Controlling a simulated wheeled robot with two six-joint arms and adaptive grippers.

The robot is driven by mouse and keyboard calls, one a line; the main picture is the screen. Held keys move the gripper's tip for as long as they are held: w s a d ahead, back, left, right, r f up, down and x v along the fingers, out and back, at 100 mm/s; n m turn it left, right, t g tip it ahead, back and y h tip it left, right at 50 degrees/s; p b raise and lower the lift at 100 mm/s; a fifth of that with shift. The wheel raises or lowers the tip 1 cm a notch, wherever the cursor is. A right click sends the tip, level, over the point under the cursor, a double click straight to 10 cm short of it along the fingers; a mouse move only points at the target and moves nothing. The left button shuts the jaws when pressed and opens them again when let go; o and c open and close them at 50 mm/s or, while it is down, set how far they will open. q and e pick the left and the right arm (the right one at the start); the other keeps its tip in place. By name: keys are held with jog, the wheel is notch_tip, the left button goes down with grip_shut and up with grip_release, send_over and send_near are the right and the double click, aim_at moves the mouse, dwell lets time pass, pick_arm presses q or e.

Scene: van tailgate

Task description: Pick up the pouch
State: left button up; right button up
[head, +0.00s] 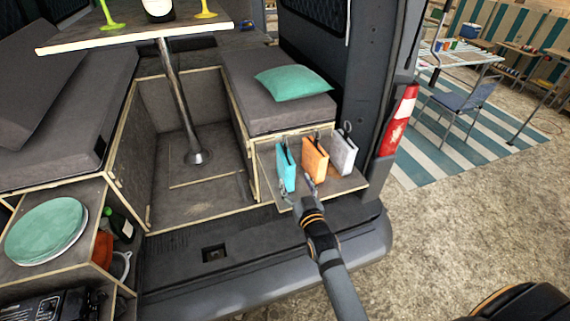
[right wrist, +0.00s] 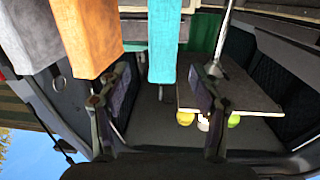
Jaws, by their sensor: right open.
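Three slim pouches are in a row at the open shelf below the bench: a teal pouch (head: 285,165), an orange pouch (head: 315,160) and a grey pouch (head: 343,154). Dark loops show at their tops. My right gripper (head: 298,189) is open in front of the row, by the teal and orange pouches. In the right wrist view, the near end of the teal pouch (right wrist: 165,45) appears between the open fingers (right wrist: 160,80); contact cannot be told. The orange pouch (right wrist: 87,35) lies outside the left finger, with the grey pouch (right wrist: 30,32) beyond. My left gripper is not in view.
The pouches stand near the shelf board (head: 345,185) edge. A teal cushion (head: 293,82) lies on the bench above. A table (head: 140,36) on a metal post is further in. Teal plates (head: 45,230) sit on the left cabinet. The bumper (head: 270,260) runs below.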

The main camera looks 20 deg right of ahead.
aim_at(285, 136)
jog(key=shift+w+a+r+t, duration=0.1)
jog(key=shift+w+r+t, duration=0.15)
jog(key=shift+r, duration=0.25)
jog(key=w+b, duration=0.4)
jog(key=shift+w+f+b, duration=0.2)
jog(key=shift+f+b, duration=0.05)
jog(key=shift+b, duration=0.05)
jog(key=shift+w+r, duration=0.1)
jog(key=shift+w, duration=0.4)
jog(key=shift+w+b, duration=0.15)
jog(key=shift+b, duration=0.2)
jog(key=w+b, duration=0.2)
jog(key=w, duration=0.1)
jog(key=w+b, duration=0.1)
jog(key=b, duration=0.1)
jog(key=shift+w+f, duration=0.25)
jog(key=shift+f, duration=0.15)
jog(key=shift+w, duration=0.2)
jog(key=shift+s+r, duration=0.2)
jog(key=shift+c, duration=1.3)
grip_shut()
notch_tip(285, 136, up, 10)
jog(key=shift+f+b, duration=0.1)
jog(key=shift+b, duration=0.45)
